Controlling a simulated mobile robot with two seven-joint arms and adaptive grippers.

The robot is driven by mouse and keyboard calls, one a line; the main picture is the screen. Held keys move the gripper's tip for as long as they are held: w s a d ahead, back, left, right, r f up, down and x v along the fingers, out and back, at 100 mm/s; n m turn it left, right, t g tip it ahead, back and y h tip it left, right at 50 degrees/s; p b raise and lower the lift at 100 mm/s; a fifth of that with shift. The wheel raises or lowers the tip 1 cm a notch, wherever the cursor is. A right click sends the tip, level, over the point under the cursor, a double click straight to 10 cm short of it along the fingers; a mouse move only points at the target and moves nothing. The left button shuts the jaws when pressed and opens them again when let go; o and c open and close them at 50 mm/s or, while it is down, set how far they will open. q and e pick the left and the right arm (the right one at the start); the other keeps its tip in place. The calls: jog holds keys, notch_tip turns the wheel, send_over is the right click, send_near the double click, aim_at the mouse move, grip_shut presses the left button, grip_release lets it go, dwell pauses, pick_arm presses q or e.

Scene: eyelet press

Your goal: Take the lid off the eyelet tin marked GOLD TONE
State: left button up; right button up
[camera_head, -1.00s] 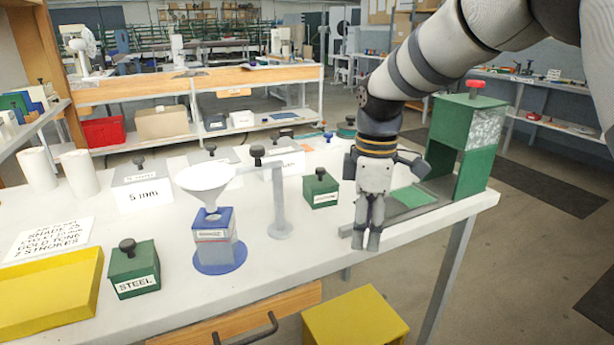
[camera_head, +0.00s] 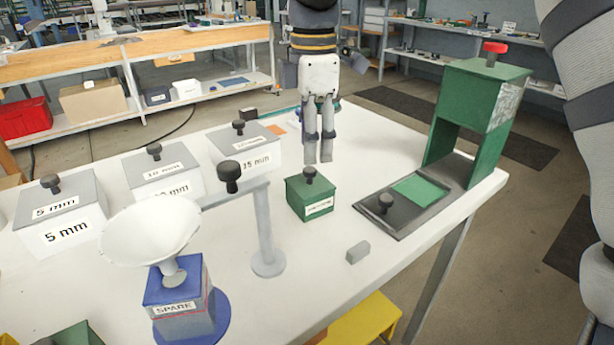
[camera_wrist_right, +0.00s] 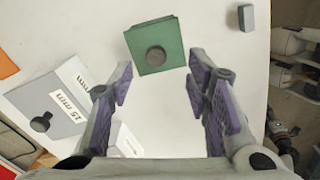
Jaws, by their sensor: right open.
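A small green tin (camera_head: 308,203) with a black knob on its lid stands on the white table; its front label is too small to read. It also shows from above in the right wrist view (camera_wrist_right: 150,57), lid on. My right gripper (camera_head: 319,158) points down just above and slightly behind the tin in the head view. In the right wrist view its fingers (camera_wrist_right: 160,72) are apart and empty, with the tin beyond their tips. Another green tin (camera_head: 72,336) is cut off at the bottom left. My left gripper is out of view.
White boxes marked 5 mm (camera_head: 65,228), 10 mm (camera_head: 165,180) and 15 mm (camera_head: 245,150) stand behind. A white funnel (camera_head: 150,233) sits over a SPARE block (camera_head: 180,300), beside a grey post (camera_head: 266,235). A green press (camera_head: 480,110) and small grey block (camera_head: 358,252) are right.

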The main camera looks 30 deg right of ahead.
aim_at(309, 169)
jog(key=f, duration=0.6)
jog(key=shift+w+a+f, duration=0.1)
jog(key=shift+w+f, duration=0.05)
jog(key=shift+w, duration=0.15)
jog(key=c, duration=0.9)
jog(key=shift+c, duration=0.2)
